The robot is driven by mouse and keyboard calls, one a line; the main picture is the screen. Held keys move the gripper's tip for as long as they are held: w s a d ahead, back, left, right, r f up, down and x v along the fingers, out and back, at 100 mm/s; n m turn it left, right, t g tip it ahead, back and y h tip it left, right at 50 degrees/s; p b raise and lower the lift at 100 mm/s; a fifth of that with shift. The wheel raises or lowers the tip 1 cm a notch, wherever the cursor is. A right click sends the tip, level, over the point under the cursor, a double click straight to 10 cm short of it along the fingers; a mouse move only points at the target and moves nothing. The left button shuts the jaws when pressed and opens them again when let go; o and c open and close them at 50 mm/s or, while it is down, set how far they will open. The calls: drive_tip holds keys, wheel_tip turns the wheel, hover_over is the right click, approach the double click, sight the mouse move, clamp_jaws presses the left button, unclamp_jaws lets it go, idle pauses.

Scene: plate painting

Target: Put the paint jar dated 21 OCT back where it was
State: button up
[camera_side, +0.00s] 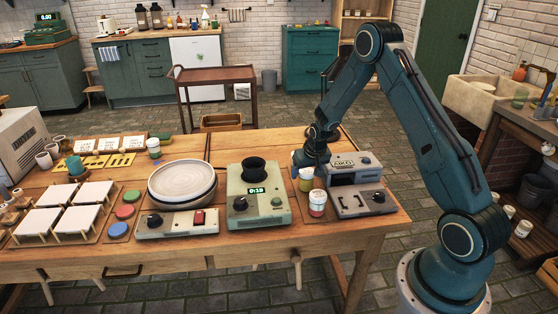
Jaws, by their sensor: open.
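Two small white paint jars stand near the table's right end: one with a yellow-green band (306,182) and, in front of it, one with a red band (317,204). Another white jar with a dark green top (154,149) stands at the back left, near the row of cards. The dates on the labels are too small to read, so I cannot tell which jar is 21 OCT. My gripper (308,164) points down just above and behind the yellow-green jar. It is open; its fingertips are partly hidden, and I cannot tell whether they touch a jar.
A grey device (365,202) stands close to the right of the jars. A green device with a display (260,205) and a round plate on a turntable (182,183) stand left. White tiles (92,193) and coloured discs (124,211) lie farther left. The table's front strip is clear.

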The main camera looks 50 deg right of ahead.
drive_tip(key=v, duration=1.2)
idle(0.6)
drive_tip(key=s+a+r+n+t+y, duration=0.1)
drive_tip(key=s+a+r+n, duration=0.1)
drive_tip(key=s+a+r, duration=0.35)
drive_tip(key=s+a+r+n, duration=0.1)
drive_tip(key=s+a+r, duration=0.1)
drive_tip(key=a+r, duration=0.65)
drive_tip(key=s+a+r+n, duration=0.2)
drive_tip(key=s+a, duration=0.2)
drive_tip(key=s, duration=0.4)
drive_tip(key=s+a+r+n+y, duration=0.1)
drive_tip(key=s+a+r+n, duration=0.1)
drive_tip(key=s+a, duration=0.3)
drive_tip(key=s+r, duration=0.1)
drive_tip(key=s, duration=0.3)
drive_tip(key=shift+t+y, duration=0.3)
drive_tip(key=shift+t, duration=0.1)
drive_tip(key=shift+r, duration=0.1)
drive_tip(key=shift+c, duration=0.2)
